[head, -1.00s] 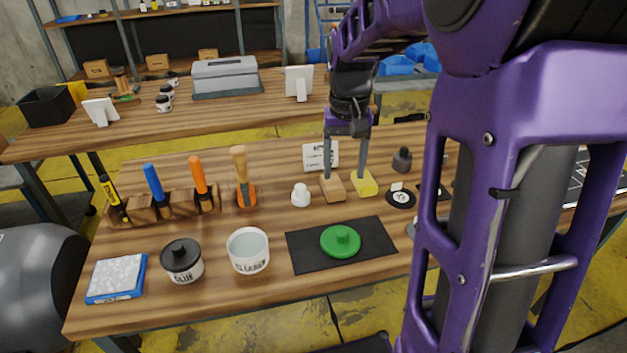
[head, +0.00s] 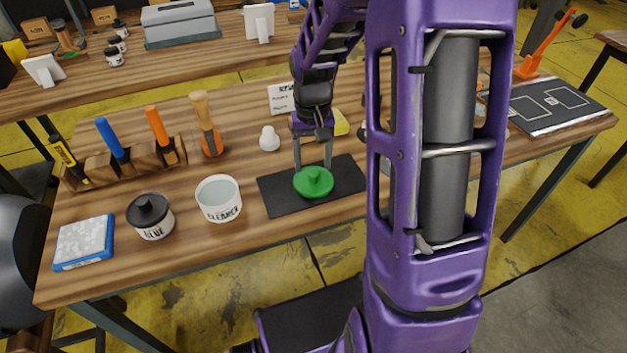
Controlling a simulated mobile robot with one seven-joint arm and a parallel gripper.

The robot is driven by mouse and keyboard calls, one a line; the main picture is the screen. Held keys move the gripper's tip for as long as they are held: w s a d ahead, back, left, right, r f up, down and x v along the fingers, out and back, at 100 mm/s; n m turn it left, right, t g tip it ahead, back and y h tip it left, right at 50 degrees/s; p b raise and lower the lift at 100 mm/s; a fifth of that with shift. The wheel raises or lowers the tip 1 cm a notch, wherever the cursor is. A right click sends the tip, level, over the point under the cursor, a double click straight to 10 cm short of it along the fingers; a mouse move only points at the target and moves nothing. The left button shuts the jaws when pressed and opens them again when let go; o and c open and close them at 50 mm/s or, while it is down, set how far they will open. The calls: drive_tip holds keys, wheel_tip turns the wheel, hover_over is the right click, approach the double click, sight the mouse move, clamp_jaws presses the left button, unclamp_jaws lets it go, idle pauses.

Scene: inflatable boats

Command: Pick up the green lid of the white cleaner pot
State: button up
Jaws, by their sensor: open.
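The green lid (head: 314,182), a round disc with a knob on top, lies on the black mat (head: 276,196) near the front of the workbench. The white cleaner pot (head: 219,200) stands open, without a lid, to the left of the mat. My gripper (head: 313,168) points down at the lid with its two fingers apart, one on each side of the knob in the picture. The fingers are open and nothing is held. I cannot tell whether the fingertips touch the lid.
A glue pot (head: 151,217) with a black lid and a blue-edged pad (head: 84,243) are at left. A tool rack (head: 131,163), a white bottle-shaped piece (head: 269,139) and a yellow block (head: 340,124) are behind.

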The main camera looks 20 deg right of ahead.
sight(314, 173)
wheel_tip(314, 173, down, 4)
drive_tip(key=shift+s+r, duration=0.1)
drive_tip(key=shift+r, duration=0.15)
drive_tip(key=shift+c, duration=0.2)
clamp_jaws()
